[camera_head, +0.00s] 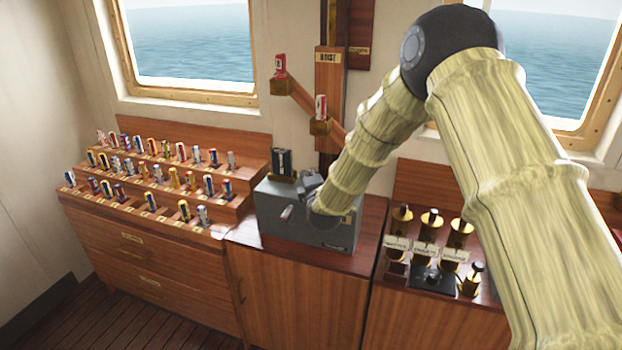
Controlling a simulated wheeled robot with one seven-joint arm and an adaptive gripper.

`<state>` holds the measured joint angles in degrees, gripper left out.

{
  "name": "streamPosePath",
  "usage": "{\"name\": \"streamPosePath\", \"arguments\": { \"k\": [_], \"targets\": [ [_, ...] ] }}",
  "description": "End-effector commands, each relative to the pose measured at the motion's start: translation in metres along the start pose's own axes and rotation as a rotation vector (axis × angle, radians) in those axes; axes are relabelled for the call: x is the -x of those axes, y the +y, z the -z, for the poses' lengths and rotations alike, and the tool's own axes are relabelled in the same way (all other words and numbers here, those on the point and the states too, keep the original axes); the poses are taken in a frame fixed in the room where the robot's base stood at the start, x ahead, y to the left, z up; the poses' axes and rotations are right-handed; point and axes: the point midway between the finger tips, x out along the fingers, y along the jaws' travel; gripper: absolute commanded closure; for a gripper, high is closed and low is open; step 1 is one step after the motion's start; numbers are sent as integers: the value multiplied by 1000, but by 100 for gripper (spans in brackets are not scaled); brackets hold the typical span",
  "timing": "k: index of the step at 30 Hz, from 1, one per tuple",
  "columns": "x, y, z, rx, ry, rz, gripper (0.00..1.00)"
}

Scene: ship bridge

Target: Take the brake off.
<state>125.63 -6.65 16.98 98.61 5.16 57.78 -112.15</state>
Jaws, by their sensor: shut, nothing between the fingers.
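A grey box (290,232) stands on the middle wooden cabinet. A small pale piece (287,213) shows at its front; I cannot tell if it is the brake's handle. A black block (282,162) stands upright at the box's back left. My gripper (309,186) is shut and empty at the top of the box, and my forearm hides the box's right part. I cannot tell whether the gripper touches the box. No readable brake label shows.
A stepped wooden rack (190,216) at left holds several small coloured cans or handles. A wooden post marked HOIST (328,80) rises behind the box. Several black-and-brass levers (431,222) stand at right. Windows are behind.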

Motion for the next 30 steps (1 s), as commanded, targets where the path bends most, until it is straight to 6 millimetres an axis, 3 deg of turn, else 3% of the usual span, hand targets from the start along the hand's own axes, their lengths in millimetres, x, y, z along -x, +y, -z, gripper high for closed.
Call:
{"name": "streamPosePath", "arguments": {
  "k": [3,15,30],
  "targets": [
    [-12,1,-1,-3,-1,1,100],
    [1,1,-32,-2,-1,2,100],
    [3,0,-38,-1,0,1,100]
  ]
}}
